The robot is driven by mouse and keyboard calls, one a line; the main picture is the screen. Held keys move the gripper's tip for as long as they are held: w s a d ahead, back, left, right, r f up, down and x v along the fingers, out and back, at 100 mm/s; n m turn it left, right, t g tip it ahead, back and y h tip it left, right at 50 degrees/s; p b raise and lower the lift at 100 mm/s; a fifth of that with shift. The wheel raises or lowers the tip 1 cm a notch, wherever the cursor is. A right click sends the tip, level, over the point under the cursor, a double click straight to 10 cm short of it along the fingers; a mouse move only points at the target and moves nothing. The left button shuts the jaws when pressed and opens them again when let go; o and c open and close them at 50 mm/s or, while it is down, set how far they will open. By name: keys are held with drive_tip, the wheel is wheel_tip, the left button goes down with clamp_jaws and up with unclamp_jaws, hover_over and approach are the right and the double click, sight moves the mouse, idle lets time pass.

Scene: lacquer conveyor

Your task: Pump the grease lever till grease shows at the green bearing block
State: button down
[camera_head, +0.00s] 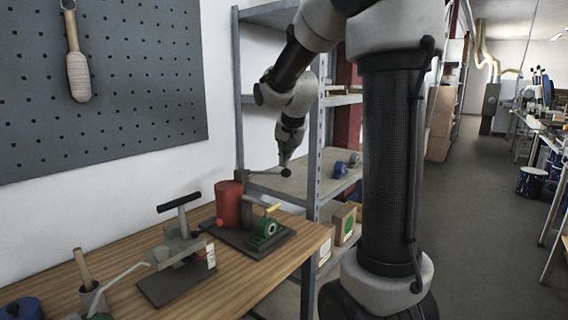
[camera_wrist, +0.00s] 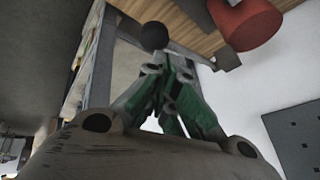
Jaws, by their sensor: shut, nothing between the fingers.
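The grease lever (camera_head: 262,171) is a thin rod reaching right from above the red cylinder, with a black ball knob (camera_head: 286,173) at its end. My gripper (camera_head: 285,160) is shut and empty, pointing down just above the knob. In the wrist view the knob (camera_wrist: 154,36) lies just beyond my fingertips (camera_wrist: 163,62); I cannot tell whether they touch. The red cylinder (camera_head: 229,204) stands on a dark base plate on the bench. The green bearing block (camera_head: 267,227) sits to its right, with a small yellow piece (camera_head: 273,208) above it. I cannot make out grease there.
The wooden bench (camera_head: 228,258) also holds a clamp-like fixture (camera_head: 182,243) with a black T-handle and a cup (camera_head: 92,297) at the left. Metal shelving (camera_head: 314,150) stands close behind my gripper. A pegboard (camera_head: 130,80) hangs on the wall. An open aisle lies to the right.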

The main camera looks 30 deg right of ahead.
drive_tip(key=shift+w+a+r, duration=0.1)
drive_tip(key=shift+w+r, duration=0.15)
drive_tip(key=shift+r, duration=0.5)
drive_tip(key=shift+w+a+r, duration=0.1)
drive_tip(key=shift+w+r, duration=0.1)
drive_tip(key=shift+r, duration=0.5)
drive_tip(key=r, duration=0.1)
drive_tip(key=w+r, duration=0.1)
drive_tip(key=r, duration=0.2)
drive_tip(key=shift+w+a+r, duration=0.25)
drive_tip(key=shift+r, duration=0.15)
drive_tip(key=s+a+f+n, duration=0.2)
drive_tip(key=s+f+n, duration=0.1)
drive_tip(key=s, duration=0.7)
drive_tip(key=s+a+f+n+g+y, duration=0.1)
drive_tip(key=s+a+f+n, duration=0.2)
drive_tip(key=s, duration=0.8)
drive_tip(key=s+a+f+n, duration=0.3)
drive_tip(key=s, duration=0.7)
drive_tip(key=shift+s+y, duration=0.25)
drive_tip(key=shift+y, duration=0.05)
drive_tip(key=shift+g, duration=0.3)
